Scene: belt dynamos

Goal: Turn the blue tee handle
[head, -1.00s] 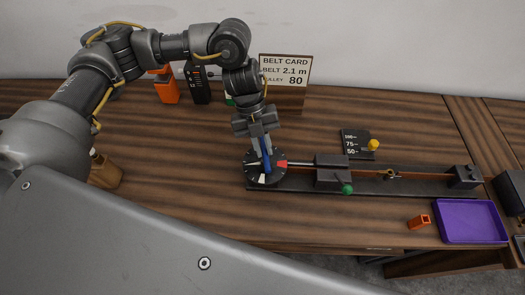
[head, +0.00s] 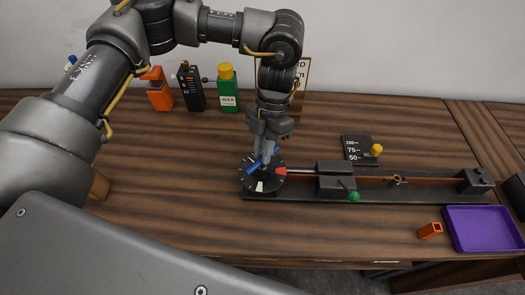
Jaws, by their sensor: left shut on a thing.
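The blue tee handle (head: 255,167) stands on a round black dial (head: 247,183) with white marks and a red wedge, at the left end of the dark belt rig. My left gripper (head: 264,159) comes down from above and is shut on the blue handle. The bar of the handle slants, its lower left end showing beside the fingers; part of it is hidden by them. My right gripper is not in view.
The dark rail (head: 420,194) runs right from the dial, with a green knob (head: 354,196) in front. A scale plate with a yellow knob (head: 376,149) stands behind it. A purple tray (head: 484,229) and orange piece (head: 430,230) lie front right. A green wax bottle (head: 228,90) stands at the back.

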